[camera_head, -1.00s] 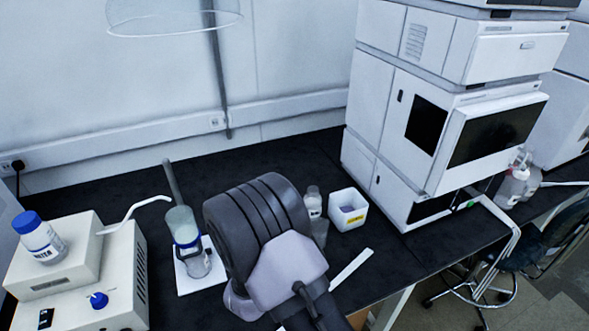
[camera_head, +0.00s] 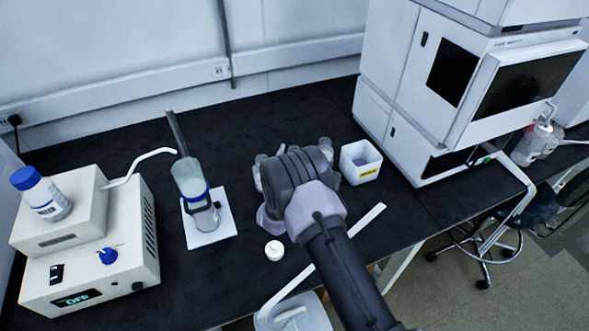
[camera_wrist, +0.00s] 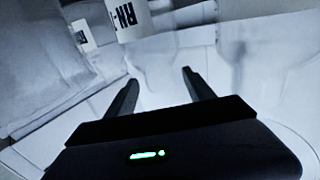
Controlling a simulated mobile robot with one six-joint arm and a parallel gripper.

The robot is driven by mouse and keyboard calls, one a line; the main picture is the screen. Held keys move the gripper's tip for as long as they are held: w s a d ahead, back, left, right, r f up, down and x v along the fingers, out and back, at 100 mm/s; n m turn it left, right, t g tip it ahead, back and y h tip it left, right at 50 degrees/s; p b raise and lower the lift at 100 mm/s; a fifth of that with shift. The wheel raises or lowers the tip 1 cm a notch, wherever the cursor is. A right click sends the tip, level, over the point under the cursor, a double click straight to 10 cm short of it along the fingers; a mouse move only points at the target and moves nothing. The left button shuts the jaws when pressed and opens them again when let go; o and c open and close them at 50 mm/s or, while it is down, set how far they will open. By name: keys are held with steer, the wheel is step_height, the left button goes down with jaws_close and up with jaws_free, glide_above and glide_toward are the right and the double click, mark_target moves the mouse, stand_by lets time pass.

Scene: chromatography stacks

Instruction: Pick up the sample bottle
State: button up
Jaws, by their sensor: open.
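In the wrist view, the two dark fingers of my gripper (camera_wrist: 160,92) are apart with nothing clamped between them. A clear bottle with a white label reading "RN-" (camera_wrist: 130,18) stands just beyond the fingertips, its glass body faint and see-through. A second labelled bottle (camera_wrist: 83,35) is farther off to the left. I cannot tell which of them is the sample bottle. In the head view, my wrist hides the gripper and most of the glassware behind it.
A white tub with a yellow label (camera_head: 361,160) stands right of my wrist. A white round cap (camera_head: 274,250) lies in front. A clamped glass column (camera_head: 195,190) and a white instrument with a blue-capped bottle (camera_head: 42,193) are left. A tall analyser (camera_head: 440,90) stands right.

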steer(key=shift+w+d, duration=0.15)
steer(key=shift+w, duration=0.65)
jaws_close()
